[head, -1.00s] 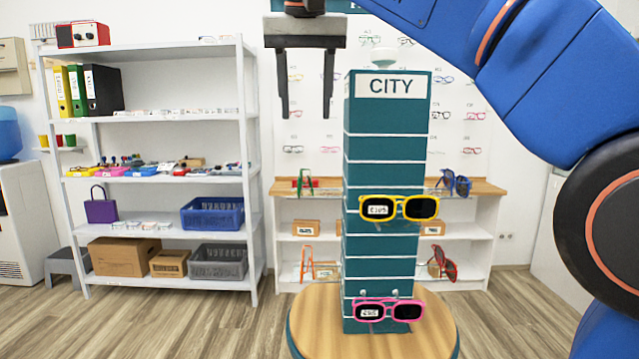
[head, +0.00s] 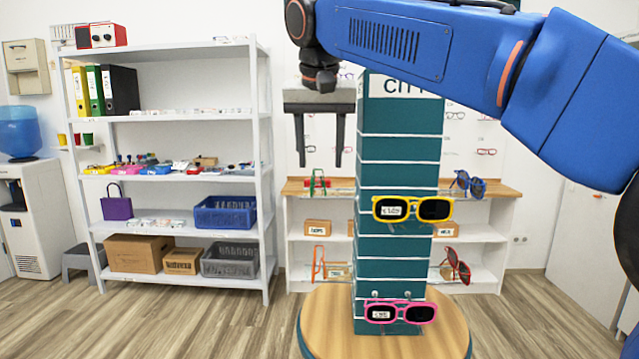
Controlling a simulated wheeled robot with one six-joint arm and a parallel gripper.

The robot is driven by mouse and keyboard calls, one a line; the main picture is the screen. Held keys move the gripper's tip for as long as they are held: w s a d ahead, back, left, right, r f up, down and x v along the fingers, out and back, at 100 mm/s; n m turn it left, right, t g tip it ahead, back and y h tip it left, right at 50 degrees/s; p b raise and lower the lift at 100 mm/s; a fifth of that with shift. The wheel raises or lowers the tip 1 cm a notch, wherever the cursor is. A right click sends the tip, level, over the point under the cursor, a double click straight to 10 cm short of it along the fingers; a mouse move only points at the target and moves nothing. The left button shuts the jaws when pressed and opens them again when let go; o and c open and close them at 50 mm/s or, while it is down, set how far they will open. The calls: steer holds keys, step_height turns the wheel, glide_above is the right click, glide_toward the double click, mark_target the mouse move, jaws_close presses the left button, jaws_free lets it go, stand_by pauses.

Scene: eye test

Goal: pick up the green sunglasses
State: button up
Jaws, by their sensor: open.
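The green sunglasses (head: 312,181) appear side-on at the left side of the teal display tower (head: 398,175), at about the height of the yellow pair. Their thin green frame is small in view, with a red patch beside it. My gripper (head: 319,162) is open and empty, fingers pointing down. In the picture its fingertips are just above the green sunglasses, with a small gap; I cannot tell the difference in depth. My arm crosses the top of the tower and covers part of its CITY sign.
Yellow sunglasses (head: 412,209) and pink ones (head: 400,312) are on the tower's front. Orange ones (head: 318,263) are below the green pair; blue (head: 468,184) and red (head: 457,266) ones are on the right. The tower stands on a round wooden table (head: 330,335). A white shelf (head: 190,279) stands left.

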mark_target(320, 172)
steer(key=shift+x, duration=2.85)
steer(key=shift+w+a+r, duration=0.1)
steer(key=shift+w, duration=0.1)
steer(key=c, duration=1.1)
steer(key=shift+r, duration=0.2)
